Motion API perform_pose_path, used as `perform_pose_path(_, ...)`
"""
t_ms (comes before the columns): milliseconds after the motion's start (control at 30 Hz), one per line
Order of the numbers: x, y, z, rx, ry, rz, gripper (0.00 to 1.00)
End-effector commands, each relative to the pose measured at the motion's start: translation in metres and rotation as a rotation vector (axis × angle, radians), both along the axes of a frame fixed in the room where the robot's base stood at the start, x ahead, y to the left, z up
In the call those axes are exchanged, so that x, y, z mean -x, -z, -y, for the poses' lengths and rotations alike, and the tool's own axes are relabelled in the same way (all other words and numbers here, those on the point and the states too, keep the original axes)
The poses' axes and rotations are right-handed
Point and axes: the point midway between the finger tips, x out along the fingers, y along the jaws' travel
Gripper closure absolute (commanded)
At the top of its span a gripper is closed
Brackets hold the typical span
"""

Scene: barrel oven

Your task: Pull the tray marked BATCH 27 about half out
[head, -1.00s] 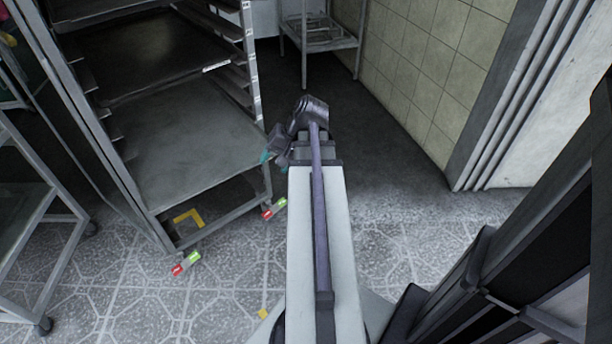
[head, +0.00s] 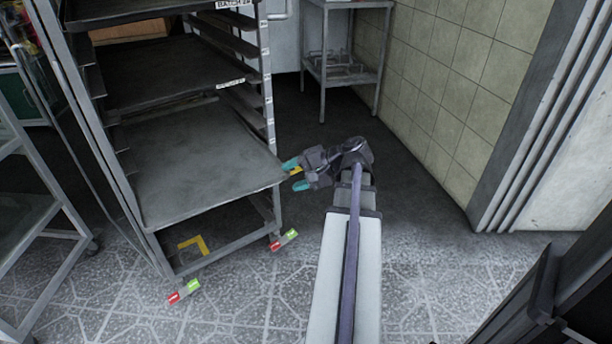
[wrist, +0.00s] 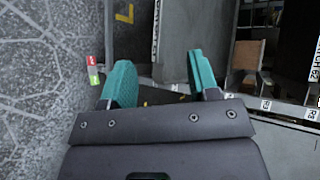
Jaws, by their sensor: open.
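The rack holds several dark trays. The lowest large tray (head: 195,165) shows its broad top in the head view, with no readable marking. Above it is another tray (head: 165,75); a white label (head: 230,83) near its right edge is too small to read. A higher label (head: 232,4) is partly cut off, starting with BATCH. In the wrist view a label (wrist: 316,65) seems to read BATCH 62. I cannot tell which tray is BATCH 27. My gripper (head: 296,174) is open and empty beside the lowest tray's right front corner, its teal fingers (wrist: 160,75) pointing toward the rack.
The rack's uprights (head: 268,100) and red-green feet (head: 284,240) stand close to my gripper. A metal side table (head: 347,60) stands behind, by the tiled wall (head: 450,90). Another metal frame (head: 50,210) is at the left. Floor (head: 420,190) right of my gripper is clear.

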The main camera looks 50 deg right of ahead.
Motion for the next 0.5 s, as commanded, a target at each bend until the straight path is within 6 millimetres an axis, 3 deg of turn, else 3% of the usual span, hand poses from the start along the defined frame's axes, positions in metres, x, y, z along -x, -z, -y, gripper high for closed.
perform_pose_path(33, -0.008, 0.011, -0.005, 0.0, -0.002, -0.001, 0.45)
perform_pose_path(200, -0.032, 0.026, -0.021, 0.0, -0.002, -0.001, 0.45)
perform_pose_path(500, -0.052, 0.035, -0.034, 0.0, 0.0, 0.0, 0.45)
